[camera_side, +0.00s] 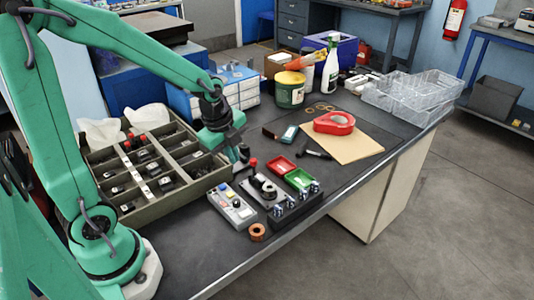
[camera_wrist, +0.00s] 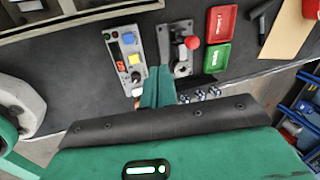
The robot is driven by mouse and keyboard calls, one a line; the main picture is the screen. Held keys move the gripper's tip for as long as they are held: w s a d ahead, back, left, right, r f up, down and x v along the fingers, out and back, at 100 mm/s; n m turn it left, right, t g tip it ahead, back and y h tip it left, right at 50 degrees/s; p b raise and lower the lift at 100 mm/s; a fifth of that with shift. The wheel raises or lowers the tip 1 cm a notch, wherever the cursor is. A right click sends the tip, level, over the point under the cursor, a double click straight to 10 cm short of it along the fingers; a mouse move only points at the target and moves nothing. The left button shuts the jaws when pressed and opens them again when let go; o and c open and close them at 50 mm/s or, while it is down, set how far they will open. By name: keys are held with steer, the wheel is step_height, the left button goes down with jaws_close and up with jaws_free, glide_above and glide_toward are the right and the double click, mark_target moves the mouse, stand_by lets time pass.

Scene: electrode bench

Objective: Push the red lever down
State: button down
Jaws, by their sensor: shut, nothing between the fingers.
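The red lever shows as a round red knob (camera_side: 253,162) in the side view, standing above its grey base plate (camera_side: 266,190). In the wrist view the red knob (camera_wrist: 192,42) is right of the dark pivot on the base plate (camera_wrist: 178,58). My gripper (camera_side: 241,161) is shut and empty, pointing down. In the side view it is just left of the knob; I cannot tell whether they touch. In the wrist view the green fingers of my gripper (camera_wrist: 160,75) lie below and left of the knob, by the plate's lower left edge.
A grey button box (camera_side: 232,207) stands left of the lever. Red (camera_side: 281,165) and green (camera_side: 299,179) trays lie right of it. A black block with several metal terminals (camera_side: 296,203) and a copper ring (camera_side: 258,232) sit in front. A compartment tray (camera_side: 140,205) stands left.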

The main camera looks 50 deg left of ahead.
mark_target(255, 161)
steer(key=w+f, duration=0.4)
steer(key=shift+w+a, duration=0.25)
steer(key=shift+a, duration=0.15)
steer(key=shift+w+r+g, duration=0.1)
steer(key=shift+w+g, duration=0.4)
steer(key=shift+g, duration=0.1)
stand_by(0.7)
steer(key=shift+w+g, duration=1)
steer(key=shift+g, duration=0.1)
steer(key=shift+w+f+g+h, duration=0.15)
steer(key=shift+w+f+g, duration=0.4)
steer(key=shift+w, duration=0.7)
steer(key=shift+w+f+g+h, duration=0.1)
steer(key=shift+w+f+g, duration=0.5)
steer(key=shift+w, duration=0.7)
steer(key=shift+w+f+g+h, duration=0.15)
steer(key=shift+w+f+g, duration=0.2)
steer(key=shift+w+f, duration=0.65)
steer(key=shift+w+r, duration=0.2)
steer(key=shift+w, duration=0.1)
steer(key=shift+r, duration=0.15)
